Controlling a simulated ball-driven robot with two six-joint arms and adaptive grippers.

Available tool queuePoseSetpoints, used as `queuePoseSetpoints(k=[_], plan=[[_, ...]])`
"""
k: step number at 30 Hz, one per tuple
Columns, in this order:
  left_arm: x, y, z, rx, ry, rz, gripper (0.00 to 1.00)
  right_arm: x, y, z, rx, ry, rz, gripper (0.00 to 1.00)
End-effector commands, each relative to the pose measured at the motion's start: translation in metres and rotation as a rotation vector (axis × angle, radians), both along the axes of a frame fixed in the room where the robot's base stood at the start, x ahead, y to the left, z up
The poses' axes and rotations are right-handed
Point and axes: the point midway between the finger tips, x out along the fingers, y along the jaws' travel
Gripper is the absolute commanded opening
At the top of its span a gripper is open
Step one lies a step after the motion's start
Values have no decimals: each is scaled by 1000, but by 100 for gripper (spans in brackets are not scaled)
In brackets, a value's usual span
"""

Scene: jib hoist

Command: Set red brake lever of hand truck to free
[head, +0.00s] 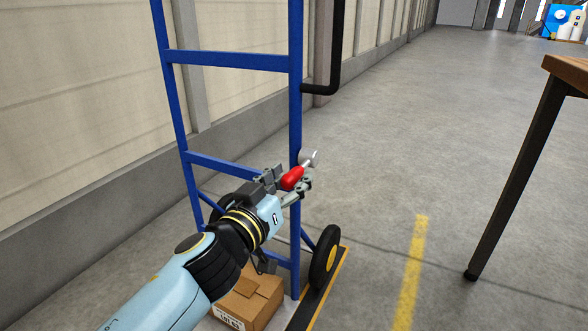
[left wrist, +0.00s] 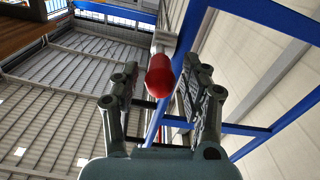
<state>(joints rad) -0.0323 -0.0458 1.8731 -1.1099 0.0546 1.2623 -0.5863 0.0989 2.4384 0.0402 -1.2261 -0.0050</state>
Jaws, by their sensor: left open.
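The red brake lever (head: 292,178) sits on a metal pivot (head: 309,158) at the right upright of the blue hand truck (head: 228,60). Its red grip points down and left toward my left gripper (head: 288,186). My left gripper is open, with its fingers on either side of the red grip. In the left wrist view the red grip (left wrist: 160,76) lies between the two open fingers (left wrist: 160,105), with gaps visible on both sides. The hand truck's blue frame also shows in the left wrist view (left wrist: 265,15). My right gripper is not in view.
A cardboard box (head: 250,298) lies at the hand truck's foot, by a black wheel (head: 325,258). A wall (head: 80,110) runs behind on the left. A table (head: 568,72) with a dark leg stands at right. The floor between is clear, with a yellow line (head: 411,270).

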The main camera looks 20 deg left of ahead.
Motion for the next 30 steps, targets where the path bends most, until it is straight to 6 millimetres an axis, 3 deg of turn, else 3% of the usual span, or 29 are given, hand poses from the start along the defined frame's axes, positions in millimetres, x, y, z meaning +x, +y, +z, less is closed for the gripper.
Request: queuePoseSetpoints(k=[6, 14, 25, 30], plan=[[18, -1, -1, 0, 1, 0, 46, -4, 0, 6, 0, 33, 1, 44], [19, -1, -2, 0, 2, 0, 46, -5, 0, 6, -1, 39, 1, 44], [19, -1, -1, 0, 2, 1, 0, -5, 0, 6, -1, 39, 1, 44], [19, -1, -1, 0, 2, 1, 0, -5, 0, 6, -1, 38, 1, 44]])
